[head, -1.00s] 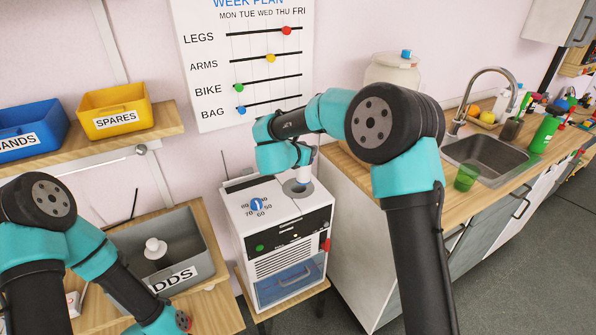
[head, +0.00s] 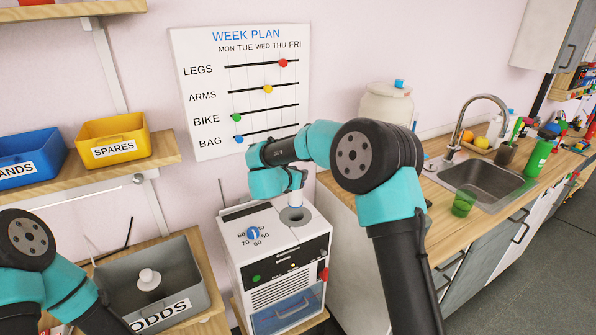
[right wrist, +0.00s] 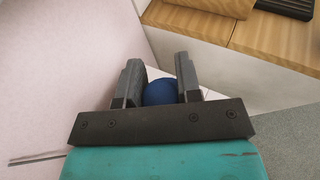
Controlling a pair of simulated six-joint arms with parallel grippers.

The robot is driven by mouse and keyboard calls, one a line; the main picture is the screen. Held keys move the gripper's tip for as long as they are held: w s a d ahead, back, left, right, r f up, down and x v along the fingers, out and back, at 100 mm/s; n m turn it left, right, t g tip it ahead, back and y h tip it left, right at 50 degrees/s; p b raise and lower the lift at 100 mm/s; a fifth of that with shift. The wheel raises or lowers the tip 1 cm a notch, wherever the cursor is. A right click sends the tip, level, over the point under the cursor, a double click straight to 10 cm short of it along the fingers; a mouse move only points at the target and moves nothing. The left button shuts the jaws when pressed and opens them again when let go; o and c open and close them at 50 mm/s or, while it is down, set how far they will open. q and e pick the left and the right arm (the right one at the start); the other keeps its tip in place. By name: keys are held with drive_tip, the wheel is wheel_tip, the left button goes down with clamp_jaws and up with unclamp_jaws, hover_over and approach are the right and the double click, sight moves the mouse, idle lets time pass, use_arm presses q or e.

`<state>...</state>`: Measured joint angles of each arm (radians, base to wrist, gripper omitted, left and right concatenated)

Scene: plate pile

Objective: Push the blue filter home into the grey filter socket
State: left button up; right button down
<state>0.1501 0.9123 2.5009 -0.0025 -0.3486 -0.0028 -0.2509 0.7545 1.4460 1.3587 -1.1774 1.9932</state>
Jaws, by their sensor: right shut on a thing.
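The blue filter (right wrist: 160,93) shows in the right wrist view as a rounded dark blue top between the two fingers of my right gripper (right wrist: 158,75), which is shut on it. In the head view the grey filter socket (head: 295,217) is a round opening in the top of the white machine (head: 272,217). My right wrist is just above the socket, with a pale piece reaching down toward it. The filter's lower end is hidden, so I cannot tell how far it is inside the socket. My left gripper is out of view.
A grey ODDS bin (head: 185,262) with a white object (head: 149,280) stands left of the machine. Yellow (head: 113,141) and blue (head: 30,160) bins sit on a shelf. A counter with a sink (head: 482,184) and a large jar (head: 387,105) is at the right.

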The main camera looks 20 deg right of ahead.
sight(298, 206)
drive_tip(key=shift+f, duration=2)
drive_tip(key=shift+f, duration=4.75)
drive_tip(key=c, duration=0.7)
unclamp_jaws()
